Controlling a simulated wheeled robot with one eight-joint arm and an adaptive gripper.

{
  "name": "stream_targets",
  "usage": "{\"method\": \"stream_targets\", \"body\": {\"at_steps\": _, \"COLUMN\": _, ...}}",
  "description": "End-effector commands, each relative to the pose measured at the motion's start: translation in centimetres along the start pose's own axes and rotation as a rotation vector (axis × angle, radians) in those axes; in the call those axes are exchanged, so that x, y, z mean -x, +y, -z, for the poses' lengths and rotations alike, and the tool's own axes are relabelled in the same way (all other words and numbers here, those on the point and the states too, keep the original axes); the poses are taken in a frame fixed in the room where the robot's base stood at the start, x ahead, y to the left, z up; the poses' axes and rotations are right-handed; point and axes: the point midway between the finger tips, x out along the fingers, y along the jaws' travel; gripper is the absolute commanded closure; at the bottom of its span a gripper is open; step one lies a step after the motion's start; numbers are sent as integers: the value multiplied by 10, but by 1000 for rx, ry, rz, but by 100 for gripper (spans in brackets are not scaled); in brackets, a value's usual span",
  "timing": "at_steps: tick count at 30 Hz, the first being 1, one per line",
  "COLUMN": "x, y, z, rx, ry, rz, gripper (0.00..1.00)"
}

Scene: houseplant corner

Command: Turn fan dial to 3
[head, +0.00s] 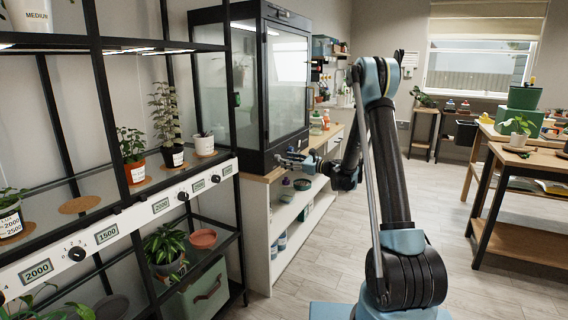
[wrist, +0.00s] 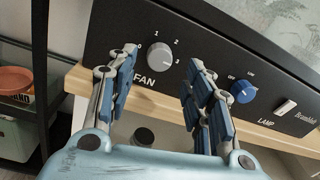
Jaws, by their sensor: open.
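In the wrist view the white round fan dial (wrist: 160,56) sits on a black panel (wrist: 215,45), above the word FAN. The marks 0, 1, 2 and 3 run around it, with 3 at its right. I cannot tell for sure which mark it points to. My gripper (wrist: 162,60) is open, with one finger left of the dial and one right of it; contact is not clear. In the head view my gripper (head: 297,159) is at the lower front of the black glass cabinet (head: 255,75), where the dial is too small or hidden to make out.
A blue lamp knob (wrist: 243,91) and a light-coloured switch (wrist: 286,105) are on the same panel, right of my fingers. A wooden ledge (wrist: 85,80) runs below. A plant shelf (head: 140,212) with several dials stands at the left. Open floor (head: 480,285) lies at the right.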

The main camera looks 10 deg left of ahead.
Motion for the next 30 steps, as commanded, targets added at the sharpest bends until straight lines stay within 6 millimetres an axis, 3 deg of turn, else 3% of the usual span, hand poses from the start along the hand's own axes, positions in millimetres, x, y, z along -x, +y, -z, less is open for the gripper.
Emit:
{"method": "stream_targets", "body": {"at_steps": 6, "x": 44, "y": -2, "z": 1, "rx": 0, "ry": 1, "rz": 3, "gripper": 53}}
{"method": "stream_targets", "body": {"at_steps": 12, "x": 72, "y": -1, "z": 1, "rx": -1, "ry": 1, "rz": 1, "gripper": 53}}
{"method": "stream_targets", "body": {"at_steps": 18, "x": 83, "y": -1, "z": 1, "rx": -1, "ry": 1, "rz": 1, "gripper": 53}}
{"method": "stream_targets", "body": {"at_steps": 30, "x": 85, "y": 0, "z": -1, "rx": 10, "ry": 7, "rz": -2, "gripper": 53}}
